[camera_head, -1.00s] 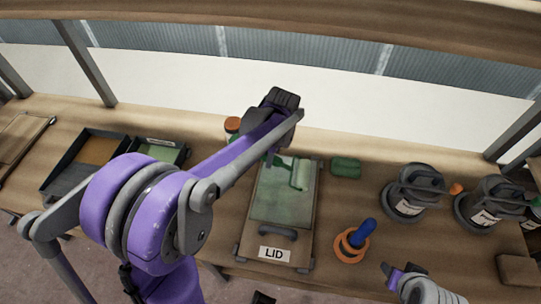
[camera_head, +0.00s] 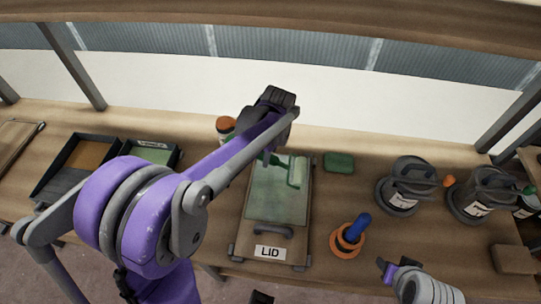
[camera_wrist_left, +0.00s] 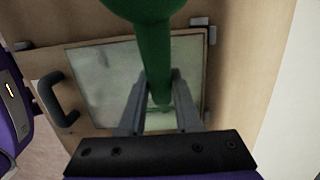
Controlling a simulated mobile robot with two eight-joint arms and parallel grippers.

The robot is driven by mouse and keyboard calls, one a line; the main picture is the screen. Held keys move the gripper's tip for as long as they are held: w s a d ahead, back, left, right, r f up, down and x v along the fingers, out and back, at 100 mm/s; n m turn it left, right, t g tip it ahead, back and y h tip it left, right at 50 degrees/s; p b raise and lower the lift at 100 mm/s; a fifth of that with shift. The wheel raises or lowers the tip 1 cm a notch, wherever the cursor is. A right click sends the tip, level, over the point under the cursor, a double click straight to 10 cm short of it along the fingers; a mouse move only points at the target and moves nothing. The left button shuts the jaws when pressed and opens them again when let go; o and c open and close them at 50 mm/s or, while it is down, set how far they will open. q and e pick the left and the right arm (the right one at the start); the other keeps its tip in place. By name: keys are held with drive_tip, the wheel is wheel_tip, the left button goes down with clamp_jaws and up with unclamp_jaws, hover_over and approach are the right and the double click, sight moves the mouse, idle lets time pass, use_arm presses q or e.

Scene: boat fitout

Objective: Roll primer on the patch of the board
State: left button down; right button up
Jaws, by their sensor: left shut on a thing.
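The board (camera_head: 234,243), labelled LID and with a dark handle, lies on the bench. Its pale green patch (camera_head: 272,203) fills most of its face. In the left wrist view the patch (camera_wrist_left: 105,75) looks unevenly whitish-green. My left gripper (camera_wrist_left: 160,105) is shut on the green handle of the paint roller (camera_wrist_left: 152,50). The roller's pale green sleeve (camera_head: 298,172) lies over the upper right part of the patch; whether it touches cannot be told.
A dark tray (camera_head: 75,165) and a smaller green-lined tray (camera_head: 155,152) stand at left. A green block (camera_head: 339,162) lies right of the board. An orange ring with a blue peg (camera_head: 348,240) and two lidded pots (camera_head: 402,188) stand farther right.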

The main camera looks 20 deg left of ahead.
use_arm(q)
drive_tip(key=shift+s+a+f, duration=0.1)
drive_tip(key=shift+s+a, duration=0.15)
drive_tip(key=shift+a, duration=0.35)
drive_tip(key=shift+r+p, duration=0.35)
drive_tip(key=shift+r, duration=0.5)
drive_tip(key=shift+w+f, duration=0.1)
drive_tip(key=shift+s+d, duration=0.1)
drive_tip(key=shift+s, duration=0.2)
drive_tip(key=s+d, duration=0.2)
drive_tip(key=s, duration=0.6)
drive_tip(key=shift+s+d, duration=0.15)
drive_tip(key=shift+d, duration=0.05)
